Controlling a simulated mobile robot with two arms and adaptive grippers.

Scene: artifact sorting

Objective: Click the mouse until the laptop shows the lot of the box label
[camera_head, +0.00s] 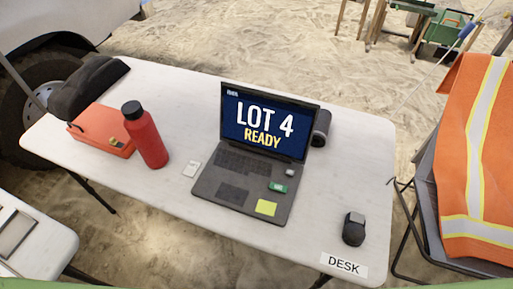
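The laptop (240,178) stands open on the white desk, and its screen (267,124) reads "LOT 4 READY" on dark blue. A dark mouse (354,229) lies to the right of the laptop, near the front right corner of the desk, with nothing touching it. No box with a lot label can be made out in this view. Neither of my grippers is in view.
The white desk (345,165) carries a red bottle (146,136), an orange case (100,131), a black bag (89,87) and a dark cylinder behind the laptop. A "DESK" label (344,265) marks its front edge. A chair with an orange vest (474,150) stands right. Another white table (40,245) is front left.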

